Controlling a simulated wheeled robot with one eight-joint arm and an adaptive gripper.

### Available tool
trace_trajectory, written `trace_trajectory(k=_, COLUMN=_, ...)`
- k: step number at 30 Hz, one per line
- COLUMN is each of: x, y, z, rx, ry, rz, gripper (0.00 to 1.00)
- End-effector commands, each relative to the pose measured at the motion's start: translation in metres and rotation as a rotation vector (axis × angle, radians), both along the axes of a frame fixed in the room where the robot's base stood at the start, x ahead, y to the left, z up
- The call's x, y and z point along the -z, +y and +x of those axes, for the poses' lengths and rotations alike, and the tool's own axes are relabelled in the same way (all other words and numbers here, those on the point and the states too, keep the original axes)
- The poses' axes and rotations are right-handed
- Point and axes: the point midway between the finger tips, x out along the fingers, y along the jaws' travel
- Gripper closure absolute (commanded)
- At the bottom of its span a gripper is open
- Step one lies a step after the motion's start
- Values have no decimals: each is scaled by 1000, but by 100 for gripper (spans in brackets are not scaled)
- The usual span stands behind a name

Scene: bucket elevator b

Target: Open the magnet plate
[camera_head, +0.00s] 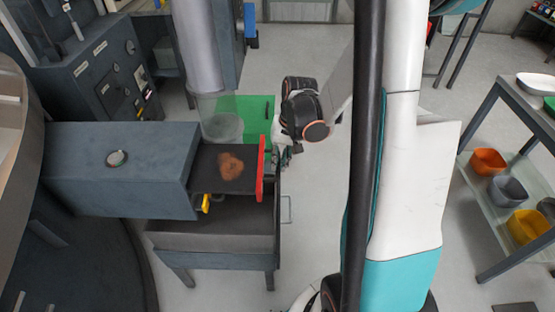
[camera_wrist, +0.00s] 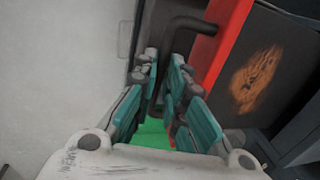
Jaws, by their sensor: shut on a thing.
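The magnet plate (camera_head: 208,166) is a dark flat plate with a red front edge (camera_head: 261,170) and a rust-brown patch (camera_head: 231,166) on top. It sticks out to the right from the grey housing (camera_head: 110,190). In the wrist view the plate (camera_wrist: 285,45) and its red edge (camera_wrist: 222,40) lie at the upper right. A black bent handle (camera_wrist: 183,28) comes off the red edge and runs down between my fingers. My gripper (camera_head: 284,152) is at the red edge, shut on this handle. The fingers (camera_wrist: 160,80) partly hide the handle's lower end.
Below the plate stands an open grey bin (camera_head: 215,238) on legs, with a yellow part (camera_head: 205,203) above it. A clear cylinder (camera_head: 222,125) and a green panel (camera_head: 258,110) are behind. Shelving with bowls (camera_head: 488,160) stands at the right. Floor right of the plate is open.

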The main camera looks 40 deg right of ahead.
Motion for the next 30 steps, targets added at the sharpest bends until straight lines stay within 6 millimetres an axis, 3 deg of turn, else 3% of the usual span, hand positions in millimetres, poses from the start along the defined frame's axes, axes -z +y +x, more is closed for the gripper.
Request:
trace_trajectory(k=1, x=0, y=0, z=0, rx=0, ry=1, rz=-2, gripper=86)
trace_trajectory(k=3, x=0, y=0, z=0, rx=0, ry=1, rz=-1, gripper=70)
trace_trajectory(k=4, x=0, y=0, z=0, rx=0, ry=1, rz=-1, gripper=69)
trace_trajectory(k=17, x=-6, y=-1, z=0, rx=1, ry=0, rz=0, gripper=69)
trace_trajectory(k=23, x=-31, y=-5, z=-4, rx=2, ry=0, rz=0, gripper=69)
trace_trajectory(k=30, x=-75, y=-11, z=-8, rx=1, ry=0, rz=0, gripper=69)
